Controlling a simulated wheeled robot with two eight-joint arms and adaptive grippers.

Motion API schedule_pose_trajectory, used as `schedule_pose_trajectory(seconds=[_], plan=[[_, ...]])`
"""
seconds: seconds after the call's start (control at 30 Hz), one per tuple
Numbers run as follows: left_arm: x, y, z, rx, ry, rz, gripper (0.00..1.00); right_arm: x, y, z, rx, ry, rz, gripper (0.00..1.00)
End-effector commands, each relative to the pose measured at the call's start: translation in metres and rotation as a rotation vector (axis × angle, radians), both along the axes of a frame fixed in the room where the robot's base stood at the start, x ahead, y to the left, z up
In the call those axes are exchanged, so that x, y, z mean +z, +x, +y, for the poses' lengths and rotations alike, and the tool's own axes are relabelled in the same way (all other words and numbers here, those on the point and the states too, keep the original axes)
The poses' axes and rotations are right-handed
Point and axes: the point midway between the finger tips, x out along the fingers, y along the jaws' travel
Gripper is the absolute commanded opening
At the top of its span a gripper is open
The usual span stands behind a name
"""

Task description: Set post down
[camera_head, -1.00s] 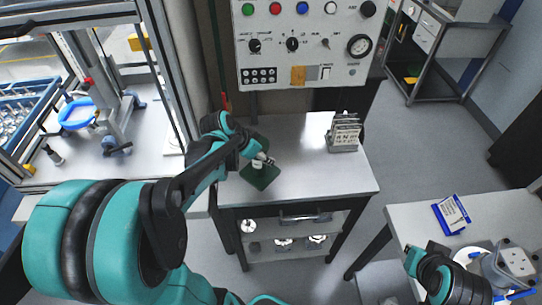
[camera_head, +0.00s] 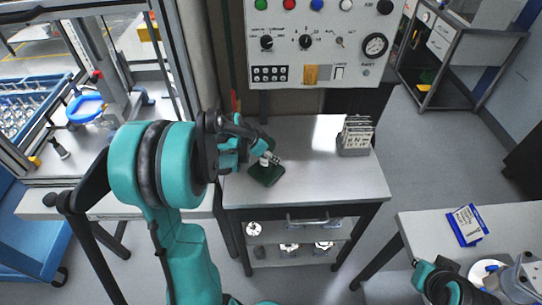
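A small pale metallic post (camera_head: 265,161) shows at the fingertips of my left gripper (camera_head: 268,156), over the dark green mat (camera_head: 268,176) on the grey bench top. The gripper and wrist hide part of it. I cannot tell whether it touches the mat or whether the fingers are shut on it. My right arm shows at the bottom right, with what looks like its gripper (camera_head: 419,266) beside the lower right table. Its fingers are too small and dark to read.
A rack of upright plates (camera_head: 356,136) stands at the bench's back right. A control panel (camera_head: 315,45) rises behind the bench. A blue and white box (camera_head: 467,226) lies on the right table (camera_head: 417,226).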

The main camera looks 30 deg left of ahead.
Motion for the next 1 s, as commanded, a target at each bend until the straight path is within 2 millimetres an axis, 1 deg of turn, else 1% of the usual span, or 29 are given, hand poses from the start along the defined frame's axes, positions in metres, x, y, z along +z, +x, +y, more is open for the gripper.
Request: schedule_pose_trajectory(seconds=[0.1,0.23,0.27,0.3,0.33,0.37,0.63,0.73,0.87,1.0], plan=[[0.001,0.000,0.000,0.000,0.000,-0.001,0.00,0.001,0.000,0.000,0.000,0.000,0.000,0.00],[-0.002,0.000,0.000,0.000,0.000,-0.001,0.00,-0.002,0.000,0.000,0.000,0.000,0.000,0.00],[-0.002,0.000,0.000,0.000,0.000,0.000,0.47,-0.002,0.000,0.000,0.000,0.000,0.000,0.00],[-0.002,0.000,0.000,0.000,0.000,0.000,0.58,-0.001,0.000,0.000,0.000,0.000,0.000,0.00],[-0.002,0.000,0.000,0.000,0.000,0.000,0.66,-0.001,0.000,0.000,0.000,0.000,0.000,0.00],[-0.001,0.000,0.000,0.000,0.000,0.000,0.67,-0.001,0.000,0.000,0.000,0.000,0.000,0.00],[-0.001,0.000,0.000,0.000,0.000,0.000,0.67,-0.001,0.000,0.000,0.000,0.000,0.000,0.00],[0.004,-0.001,0.000,0.000,0.000,0.000,0.67,0.003,0.000,0.000,0.000,0.000,0.000,0.00],[0.021,-0.011,0.005,0.002,0.000,0.001,0.67,0.009,0.000,0.000,0.000,0.000,0.000,0.00],[0.048,-0.027,0.012,0.003,0.000,0.001,0.67,0.019,0.000,0.000,0.000,0.000,0.000,0.00]])
